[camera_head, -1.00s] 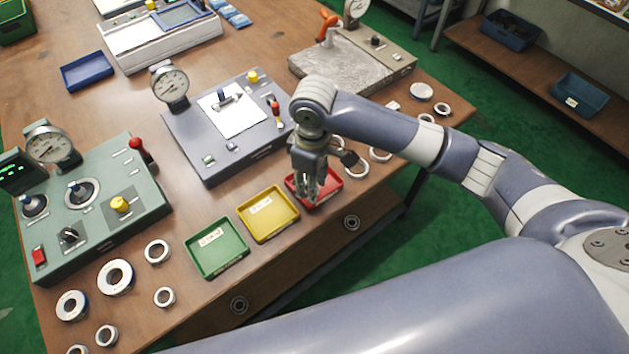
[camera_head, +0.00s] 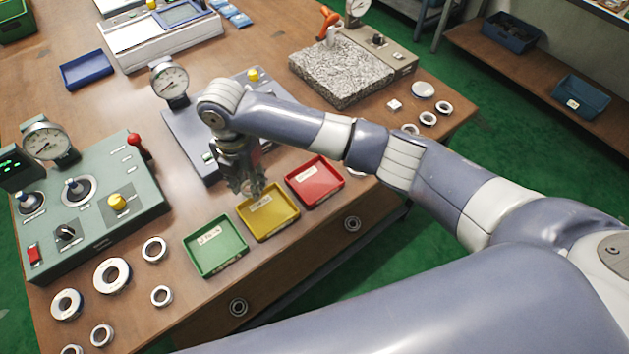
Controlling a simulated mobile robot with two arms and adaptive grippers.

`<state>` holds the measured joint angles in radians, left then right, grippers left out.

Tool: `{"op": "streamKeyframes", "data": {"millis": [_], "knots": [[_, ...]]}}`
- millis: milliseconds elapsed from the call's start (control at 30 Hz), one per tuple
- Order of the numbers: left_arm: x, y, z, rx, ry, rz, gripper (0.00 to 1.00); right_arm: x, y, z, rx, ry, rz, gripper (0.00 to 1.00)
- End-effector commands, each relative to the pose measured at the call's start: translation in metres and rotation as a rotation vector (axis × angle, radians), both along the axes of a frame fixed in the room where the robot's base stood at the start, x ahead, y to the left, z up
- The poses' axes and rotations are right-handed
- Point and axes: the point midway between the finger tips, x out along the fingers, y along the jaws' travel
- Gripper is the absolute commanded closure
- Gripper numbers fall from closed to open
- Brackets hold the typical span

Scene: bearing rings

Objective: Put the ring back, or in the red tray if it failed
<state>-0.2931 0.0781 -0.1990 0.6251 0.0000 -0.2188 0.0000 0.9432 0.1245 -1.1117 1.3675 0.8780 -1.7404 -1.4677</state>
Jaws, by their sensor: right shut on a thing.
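My right gripper (camera_head: 252,187) points down over the back edge of the yellow tray (camera_head: 286,224). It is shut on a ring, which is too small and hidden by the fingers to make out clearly. The red tray (camera_head: 330,195) is just right of the gripper and looks empty. The green tray (camera_head: 240,262) is left of the yellow one. Loose metal rings lie on the table, such as a large one (camera_head: 97,277) at the front left and a small one (camera_head: 443,102) at the right. My left gripper is out of view.
A green test station with a dial (camera_head: 150,195) stands at the left. A grey station (camera_head: 180,130) is behind the trays, partly hidden by my right arm. A speckled stone block (camera_head: 325,80) is at the back right. A blue tray (camera_head: 86,75) is at the back left.

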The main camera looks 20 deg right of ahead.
Motion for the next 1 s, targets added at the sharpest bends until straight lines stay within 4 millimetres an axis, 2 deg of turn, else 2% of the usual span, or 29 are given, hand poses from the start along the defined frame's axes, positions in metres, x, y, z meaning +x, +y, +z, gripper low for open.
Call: {"op": "streamKeyframes", "data": {"millis": [67, 200, 400, 533, 767, 867, 1000], "knots": [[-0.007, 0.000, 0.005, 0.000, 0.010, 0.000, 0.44, 0.001, -0.010, 0.001, -0.003, 0.001, 0.009, 0.92], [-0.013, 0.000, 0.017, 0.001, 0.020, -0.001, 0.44, 0.002, -0.045, 0.000, -0.004, 0.002, 0.007, 0.92], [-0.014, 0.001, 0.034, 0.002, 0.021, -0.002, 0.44, 0.003, -0.098, -0.005, -0.004, 0.003, 0.006, 0.92], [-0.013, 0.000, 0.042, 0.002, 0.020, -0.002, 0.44, 0.004, -0.126, -0.009, -0.002, 0.003, 0.007, 0.92], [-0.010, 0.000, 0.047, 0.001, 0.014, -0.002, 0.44, 0.005, -0.146, -0.013, 0.000, 0.000, 0.010, 0.92], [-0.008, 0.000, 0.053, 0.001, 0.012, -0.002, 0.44, 0.005, -0.161, -0.013, -0.003, 0.002, 0.006, 0.92], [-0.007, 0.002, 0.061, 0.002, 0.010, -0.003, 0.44, 0.004, -0.158, -0.037, -0.002, 0.004, 0.009, 0.92]]}}
